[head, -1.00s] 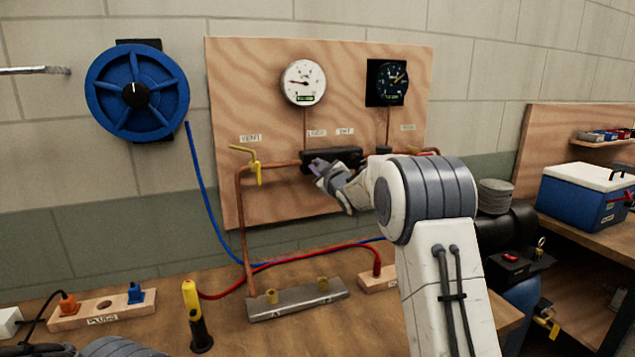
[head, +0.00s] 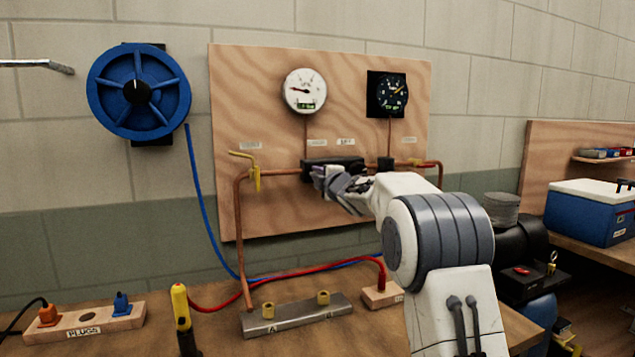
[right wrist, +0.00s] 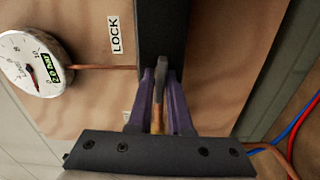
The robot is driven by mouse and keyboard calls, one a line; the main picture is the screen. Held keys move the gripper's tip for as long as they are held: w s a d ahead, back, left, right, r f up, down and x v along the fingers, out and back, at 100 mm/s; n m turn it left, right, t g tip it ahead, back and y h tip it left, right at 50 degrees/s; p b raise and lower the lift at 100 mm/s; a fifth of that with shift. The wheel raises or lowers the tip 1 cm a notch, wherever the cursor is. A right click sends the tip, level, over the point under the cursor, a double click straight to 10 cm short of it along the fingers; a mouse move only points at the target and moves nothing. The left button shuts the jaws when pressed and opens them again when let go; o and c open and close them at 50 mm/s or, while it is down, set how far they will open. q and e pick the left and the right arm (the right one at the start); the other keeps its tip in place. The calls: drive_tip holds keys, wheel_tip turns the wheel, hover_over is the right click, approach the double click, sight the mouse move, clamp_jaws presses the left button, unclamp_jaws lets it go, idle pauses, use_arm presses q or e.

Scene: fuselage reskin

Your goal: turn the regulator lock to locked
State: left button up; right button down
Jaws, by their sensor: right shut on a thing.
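The regulator is a dark block (head: 345,162) on the upright wooden board, below the two gauges. It shows as a dark bar (right wrist: 163,25) in the right wrist view, beside a white LOCK label (right wrist: 115,35). My right gripper (head: 320,176) is at the left part of the block's front. In the right wrist view its purple fingers (right wrist: 161,85) are shut on a narrow grey piece (right wrist: 161,70), which looks like the lock's lever. The fingers hide part of it, and I cannot tell its exact setting.
A white gauge (head: 304,91) and a black gauge (head: 387,93) hang above. A yellow-handled valve (head: 255,173) and copper pipe are left of the block. A blue hose reel (head: 138,92) hangs on the wall. A metal manifold bar (head: 296,315) lies on the bench below.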

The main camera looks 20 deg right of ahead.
drive_tip(key=shift+n, duration=0.5)
drive_tip(key=shift+f, duration=0.1)
drive_tip(key=c, duration=0.9)
unclamp_jaws()
drive_tip(key=shift+s+b, duration=0.1)
drive_tip(key=shift+b, duration=0.2)
drive_tip(key=s+b, duration=0.2)
drive_tip(key=s, duration=0.8)
drive_tip(key=shift+s+d, duration=0.1)
drive_tip(key=shift+d, duration=0.05)
